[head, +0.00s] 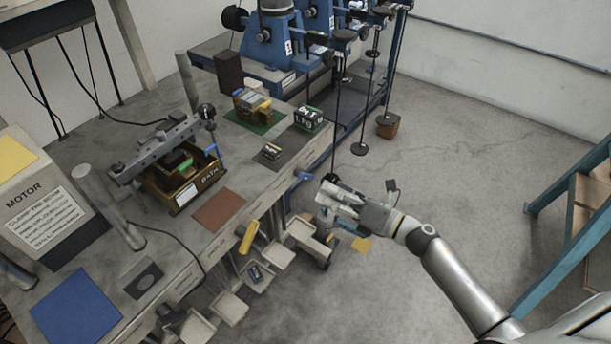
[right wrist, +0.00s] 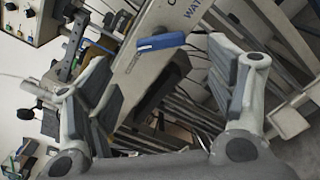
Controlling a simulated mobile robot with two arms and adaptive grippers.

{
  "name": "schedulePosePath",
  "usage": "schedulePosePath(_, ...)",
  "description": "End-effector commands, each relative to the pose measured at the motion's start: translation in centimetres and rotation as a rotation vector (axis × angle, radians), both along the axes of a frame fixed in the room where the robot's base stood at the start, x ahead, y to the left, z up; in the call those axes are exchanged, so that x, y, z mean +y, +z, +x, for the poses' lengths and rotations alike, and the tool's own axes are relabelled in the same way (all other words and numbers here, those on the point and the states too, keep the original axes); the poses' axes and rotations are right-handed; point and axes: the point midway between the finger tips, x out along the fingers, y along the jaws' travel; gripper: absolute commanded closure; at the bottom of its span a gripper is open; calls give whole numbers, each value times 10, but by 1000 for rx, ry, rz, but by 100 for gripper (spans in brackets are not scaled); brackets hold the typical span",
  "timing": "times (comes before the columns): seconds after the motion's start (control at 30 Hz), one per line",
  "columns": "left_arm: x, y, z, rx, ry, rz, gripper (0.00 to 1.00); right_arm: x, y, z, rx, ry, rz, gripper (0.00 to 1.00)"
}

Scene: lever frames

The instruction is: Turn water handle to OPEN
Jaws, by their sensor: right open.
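The water handle (right wrist: 160,42) is a short blue lever. In the right wrist view it sits on a light panel with the partly visible lettering "WAT", between and beyond my fingers. In the head view a blue lever (head: 303,177) shows at the bench's front edge, just left of my right gripper (head: 332,197). My right gripper also shows in the right wrist view (right wrist: 158,75), with its two fingers spread wide and nothing between them. The fingers appear apart from the handle. My left gripper is out of view.
A yellow handle (head: 249,236) sits on the same bench front, with several pale trays (head: 230,306) below it. The bench (head: 262,195) carries a bath box (head: 184,197) and small blocks. Weights hang behind my gripper. The floor on the right is open up to a blue frame (head: 563,245).

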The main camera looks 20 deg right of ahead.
Motion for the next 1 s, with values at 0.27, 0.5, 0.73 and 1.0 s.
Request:
schedulePosePath(0.27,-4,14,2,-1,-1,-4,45,32,3,42,0,-1,5,23)
schedulePosePath(0.5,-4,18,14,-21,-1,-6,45,44,1,57,2,-2,4,23)
schedulePosePath(0.73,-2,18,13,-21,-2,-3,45,45,0,58,3,-2,3,23)
schedulePosePath(1.0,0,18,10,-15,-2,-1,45,45,0,58,3,-1,4,50)
